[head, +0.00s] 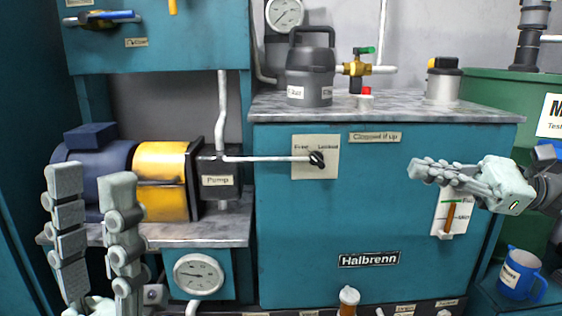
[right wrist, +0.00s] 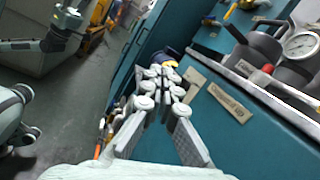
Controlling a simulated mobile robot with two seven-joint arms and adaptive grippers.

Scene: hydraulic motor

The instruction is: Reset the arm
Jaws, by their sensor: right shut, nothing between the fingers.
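My left gripper (head: 92,230) is at the lower left in the head view, fingers pointing up and apart, with nothing between them. It is in front of the pump stand. My right gripper (head: 425,170) comes in from the right in the head view, fingers pointing left and together, in front of the teal cabinet (head: 300,230). It is right of the black knob (head: 317,159) on the Free/Locked plate and apart from it. In the right wrist view my right gripper (right wrist: 162,75) is shut and empty.
The pump (head: 218,180) and its yellow and blue motor stand on a grey shelf at left. A dark canister (head: 310,75), a valve (head: 356,68) and a gauge are on or behind the cabinet top. A blue mug (head: 521,275) is at lower right.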

